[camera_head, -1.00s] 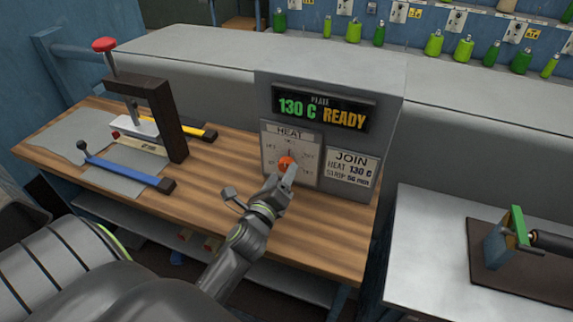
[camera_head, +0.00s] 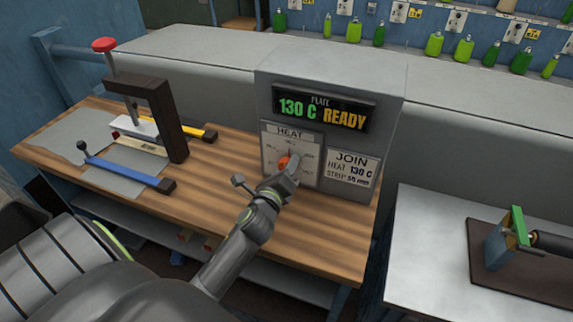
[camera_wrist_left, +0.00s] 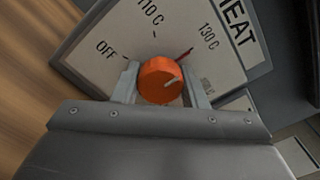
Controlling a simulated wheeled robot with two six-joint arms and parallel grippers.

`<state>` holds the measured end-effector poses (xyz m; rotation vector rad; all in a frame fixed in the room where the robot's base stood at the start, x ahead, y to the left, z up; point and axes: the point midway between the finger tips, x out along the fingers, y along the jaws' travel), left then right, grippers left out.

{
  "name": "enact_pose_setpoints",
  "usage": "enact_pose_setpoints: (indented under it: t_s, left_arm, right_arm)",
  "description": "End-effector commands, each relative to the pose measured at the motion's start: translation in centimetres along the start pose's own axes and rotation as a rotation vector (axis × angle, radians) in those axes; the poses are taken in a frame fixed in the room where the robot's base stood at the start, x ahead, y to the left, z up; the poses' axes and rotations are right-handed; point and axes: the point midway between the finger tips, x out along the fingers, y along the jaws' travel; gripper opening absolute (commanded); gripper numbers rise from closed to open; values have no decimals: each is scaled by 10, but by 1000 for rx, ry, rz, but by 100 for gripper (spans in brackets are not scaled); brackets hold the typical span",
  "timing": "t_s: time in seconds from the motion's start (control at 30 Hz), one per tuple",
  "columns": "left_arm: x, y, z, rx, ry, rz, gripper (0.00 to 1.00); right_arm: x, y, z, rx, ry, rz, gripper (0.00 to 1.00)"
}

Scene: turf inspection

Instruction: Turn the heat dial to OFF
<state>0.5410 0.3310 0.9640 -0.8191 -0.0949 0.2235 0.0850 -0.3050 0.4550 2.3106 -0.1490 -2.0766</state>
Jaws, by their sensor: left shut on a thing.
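The heat dial is an orange knob (camera_head: 284,162) on a pale panel marked HEAT (camera_head: 308,160), partly hidden by my gripper in the head view. In the left wrist view the orange knob (camera_wrist_left: 160,80) sits between the two fingers of my left gripper (camera_wrist_left: 163,84), which is shut on it. The panel (camera_wrist_left: 160,35) there shows the marks OFF, 110 C and 130 C. In the head view my left gripper (camera_head: 290,170) is at the knob. My right gripper is not in view.
A display (camera_head: 320,108) above the panel reads 130 C READY. A JOIN card (camera_head: 351,168) is right of the dial. A press with a red knob (camera_head: 104,44) and a blue-handled bar (camera_head: 125,172) occupy the wooden bench's left part. The bench (camera_head: 215,185) is clear between.

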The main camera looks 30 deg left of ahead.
Motion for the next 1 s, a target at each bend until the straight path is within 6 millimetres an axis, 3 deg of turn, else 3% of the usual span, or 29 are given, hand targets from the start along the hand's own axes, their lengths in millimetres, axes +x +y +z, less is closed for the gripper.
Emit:
enact_pose_setpoints:
  t_s: [0.47,1.0]
  left_arm:
    - [0,-2,1,-113,-1,-4,16]
    - [0,-3,1,-596,-1,-6,16]
  right_arm:
    - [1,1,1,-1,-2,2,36]
    - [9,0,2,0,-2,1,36]
